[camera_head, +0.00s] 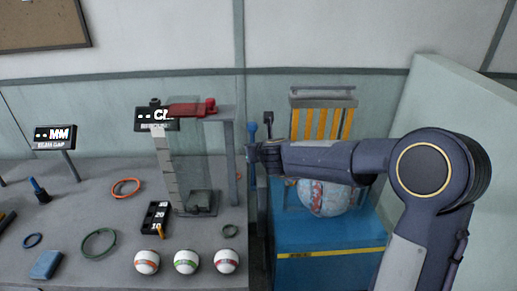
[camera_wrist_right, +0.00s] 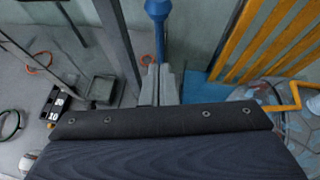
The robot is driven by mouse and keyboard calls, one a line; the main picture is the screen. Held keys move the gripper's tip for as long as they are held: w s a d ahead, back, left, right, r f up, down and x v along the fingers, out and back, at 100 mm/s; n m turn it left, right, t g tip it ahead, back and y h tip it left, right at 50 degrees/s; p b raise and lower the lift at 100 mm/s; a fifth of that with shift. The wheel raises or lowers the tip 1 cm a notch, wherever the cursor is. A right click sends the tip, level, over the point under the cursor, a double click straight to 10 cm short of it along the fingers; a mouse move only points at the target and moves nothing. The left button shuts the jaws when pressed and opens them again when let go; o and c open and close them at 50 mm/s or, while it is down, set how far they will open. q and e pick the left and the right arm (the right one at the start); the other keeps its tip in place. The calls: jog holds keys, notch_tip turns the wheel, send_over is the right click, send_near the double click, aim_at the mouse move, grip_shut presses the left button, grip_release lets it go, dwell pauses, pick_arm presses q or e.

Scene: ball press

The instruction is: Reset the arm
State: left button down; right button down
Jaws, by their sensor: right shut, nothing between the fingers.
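My right arm comes in from the right in the head view, and its gripper (camera_head: 254,153) points left, in front of or beside an upright lever with a blue knob (camera_head: 252,128). In the right wrist view the gripper (camera_wrist_right: 160,72) is shut and empty. The blue knob (camera_wrist_right: 157,9) shows just beyond the fingertips there; I cannot tell whether they touch. A blue press (camera_head: 316,235) holds a large patterned ball (camera_head: 330,198), partly hidden by my forearm. My left gripper is not in view.
On the grey table, a clear-walled stand with a red clamp (camera_head: 192,108) rises left of my right gripper. Three striped white balls (camera_head: 185,262), coloured rings (camera_head: 126,188) and a black number block (camera_head: 156,218) lie around it. A pale panel (camera_head: 462,110) stands at right.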

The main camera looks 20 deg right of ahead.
jog(key=s+a+r+n+y, duration=0.2)
jog(key=s+r+n+y, duration=0.15)
jog(key=s+n, duration=0.5)
jog(key=s+a+r+n+y, duration=0.1)
jog(key=s+r+n+y, duration=0.25)
jog(key=s+n, duration=0.5)
jog(key=s+f+n+g+h, duration=0.1)
jog(key=s+f+n+g, duration=0.2)
jog(key=s+n, duration=0.6)
jog(key=s+d+f+n+g+h, duration=0.1)
jog(key=s+f+n+g, duration=0.2)
jog(key=s+f+n, duration=0.5)
jog(key=s+n, duration=0.1)
jog(key=s, duration=0.4)
jog(key=shift+s+g, duration=0.35)
jog(key=shift+g, duration=0.05)
jog(key=shift+d, duration=0.15)
